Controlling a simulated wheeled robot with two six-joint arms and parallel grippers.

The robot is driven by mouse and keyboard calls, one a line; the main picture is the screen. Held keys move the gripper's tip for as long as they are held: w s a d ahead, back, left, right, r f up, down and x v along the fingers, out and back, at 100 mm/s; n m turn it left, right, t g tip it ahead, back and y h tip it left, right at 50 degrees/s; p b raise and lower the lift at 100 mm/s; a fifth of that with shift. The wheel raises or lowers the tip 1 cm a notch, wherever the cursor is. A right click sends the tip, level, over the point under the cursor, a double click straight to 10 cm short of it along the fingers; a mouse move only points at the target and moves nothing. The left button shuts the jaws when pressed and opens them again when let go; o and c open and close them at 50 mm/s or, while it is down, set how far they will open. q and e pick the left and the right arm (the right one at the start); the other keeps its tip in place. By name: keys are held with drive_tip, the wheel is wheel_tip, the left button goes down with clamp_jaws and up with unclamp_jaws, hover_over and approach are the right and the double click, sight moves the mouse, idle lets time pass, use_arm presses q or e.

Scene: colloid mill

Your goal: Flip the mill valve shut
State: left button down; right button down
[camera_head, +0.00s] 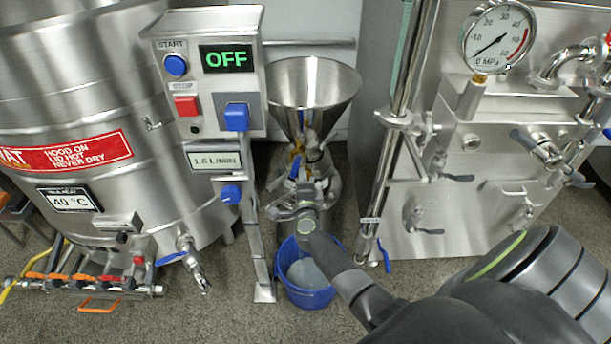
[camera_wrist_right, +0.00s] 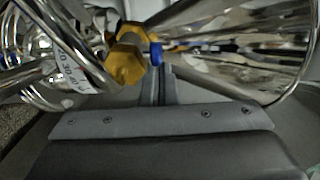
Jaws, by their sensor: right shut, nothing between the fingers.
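The mill is a steel machine with a funnel hopper (camera_head: 313,90) in the middle of the head view. Its valve has a small blue handle (camera_head: 294,166) beside brass-coloured fittings below the funnel. My right arm reaches in from the lower right, and my right gripper (camera_head: 306,187) is in front of the mill body, close to the valve. In the right wrist view the shut, empty fingers (camera_wrist_right: 157,72) point at the blue handle (camera_wrist_right: 155,53), next to a brass nut (camera_wrist_right: 125,64). I cannot tell whether they touch it. My left gripper is out of view.
A control box (camera_head: 205,75) reading OFF stands left of the mill. A blue bucket (camera_head: 306,292) is below it. A steel tank (camera_head: 70,130) is at left, and a steel cabinet (camera_head: 455,215) with a gauge (camera_head: 497,37) is at right.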

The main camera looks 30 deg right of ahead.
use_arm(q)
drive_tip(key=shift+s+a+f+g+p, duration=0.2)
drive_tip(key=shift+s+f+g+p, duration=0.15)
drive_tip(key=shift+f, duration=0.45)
use_arm(e)
drive_tip(key=shift+w+a, duration=0.6)
drive_tip(key=shift+a, duration=0.2)
drive_tip(key=shift+w+a, duration=0.55)
drive_tip(key=shift+a, duration=0.2)
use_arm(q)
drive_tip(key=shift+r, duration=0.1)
